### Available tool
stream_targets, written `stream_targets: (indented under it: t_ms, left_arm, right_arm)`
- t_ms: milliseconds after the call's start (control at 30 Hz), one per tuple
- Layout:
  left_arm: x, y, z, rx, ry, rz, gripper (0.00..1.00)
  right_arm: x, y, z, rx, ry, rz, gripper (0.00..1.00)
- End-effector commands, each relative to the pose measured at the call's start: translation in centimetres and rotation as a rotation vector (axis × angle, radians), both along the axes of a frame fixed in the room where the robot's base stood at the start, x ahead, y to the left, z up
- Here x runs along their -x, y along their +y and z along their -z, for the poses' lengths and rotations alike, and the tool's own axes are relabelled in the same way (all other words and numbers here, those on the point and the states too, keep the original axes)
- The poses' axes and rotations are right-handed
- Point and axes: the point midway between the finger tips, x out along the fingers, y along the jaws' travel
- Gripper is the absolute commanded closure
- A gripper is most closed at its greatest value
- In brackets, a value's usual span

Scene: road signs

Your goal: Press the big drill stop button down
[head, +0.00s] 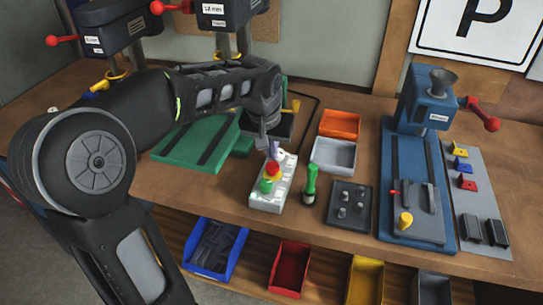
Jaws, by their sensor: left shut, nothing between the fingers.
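A light grey control box (268,196) stands on the workbench near its front edge. It carries a red button (273,168) and a green button (265,186), with smaller pale parts at its far end. I take the red one to be the stop button; no label on it is readable. My left gripper (265,146) is shut and empty, pointing down just beyond the far end of the box, behind the red button. I cannot tell whether it touches the box. My right gripper is out of view.
A blue drill press (427,100) stands further right. Drill heads and a green base (190,145) are at left. Coloured bins sit below the bench edge.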

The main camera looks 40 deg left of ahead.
Motion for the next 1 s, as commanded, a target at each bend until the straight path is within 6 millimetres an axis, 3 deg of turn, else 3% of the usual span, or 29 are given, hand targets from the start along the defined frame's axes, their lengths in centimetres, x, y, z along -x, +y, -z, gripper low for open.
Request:
stream_targets:
  t_ms: [200,633,833,1000]
  left_arm:
    - [-0.1,0.0,2.5,0.000,0.001,-0.001,1.00]
    - [-0.1,0.0,3.2,0.000,0.000,0.000,1.00]
    - [-0.2,0.0,5.2,0.000,0.000,0.000,1.00]
    - [0.0,-0.1,5.5,0.003,0.008,0.000,1.00]
  right_arm:
    - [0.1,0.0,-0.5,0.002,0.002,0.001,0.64]
    - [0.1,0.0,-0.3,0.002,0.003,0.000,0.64]
    - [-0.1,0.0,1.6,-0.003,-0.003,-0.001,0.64]
    - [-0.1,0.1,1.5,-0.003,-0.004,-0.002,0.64]
